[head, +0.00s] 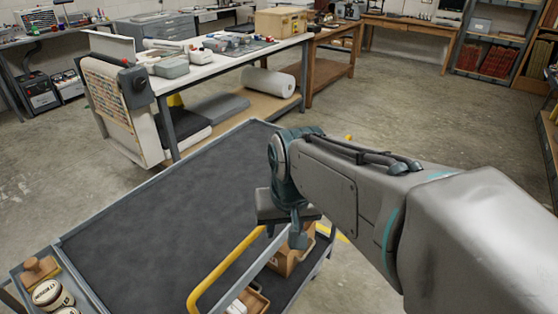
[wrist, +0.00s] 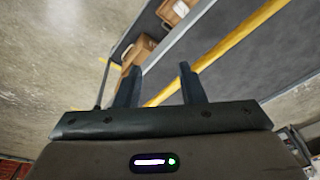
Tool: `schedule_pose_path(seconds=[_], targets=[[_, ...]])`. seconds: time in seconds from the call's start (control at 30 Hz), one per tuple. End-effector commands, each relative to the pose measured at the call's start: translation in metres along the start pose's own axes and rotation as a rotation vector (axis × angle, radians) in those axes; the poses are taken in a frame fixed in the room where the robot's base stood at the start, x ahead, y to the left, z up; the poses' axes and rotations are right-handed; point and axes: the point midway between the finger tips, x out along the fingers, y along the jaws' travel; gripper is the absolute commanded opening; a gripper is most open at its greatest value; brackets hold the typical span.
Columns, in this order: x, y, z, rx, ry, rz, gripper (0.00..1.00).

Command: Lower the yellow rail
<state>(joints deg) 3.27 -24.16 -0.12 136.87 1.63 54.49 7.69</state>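The yellow rail (head: 228,265) runs along the right side of a cart with a dark top (head: 165,215). Its near end bends down, and my arm hides its farther stretch. My gripper (head: 284,232) points down over that side of the cart, close to the rail. In the wrist view my gripper (wrist: 160,84) is open, with its two dark fingers apart. The yellow rail (wrist: 235,47) crosses diagonally there, passing behind the right finger and through the gap in the picture. I cannot tell whether the rail lies between the fingers or beyond them, or whether they touch.
Cardboard boxes (head: 285,262) sit on a lower level under the rail side. A white-topped table (head: 205,68) stands beyond the cart. Concrete floor (head: 430,105) is open at the back right.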

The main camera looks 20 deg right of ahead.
Motion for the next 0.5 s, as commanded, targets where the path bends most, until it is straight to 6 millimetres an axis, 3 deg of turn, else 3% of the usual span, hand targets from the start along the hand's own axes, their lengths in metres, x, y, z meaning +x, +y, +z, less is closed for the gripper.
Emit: schedule_pose_path(seconds=[0.1, 0.23, 0.4, 0.5], targets=[[-0.029, 0.013, -0.047, 0.244, -0.032, -0.011, 0.36], [-0.053, 0.032, -0.090, 0.499, -0.066, -0.027, 0.36], [-0.070, 0.053, -0.126, 0.722, -0.097, -0.041, 0.36], [-0.073, 0.059, -0.134, 0.778, -0.106, -0.046, 0.36]])
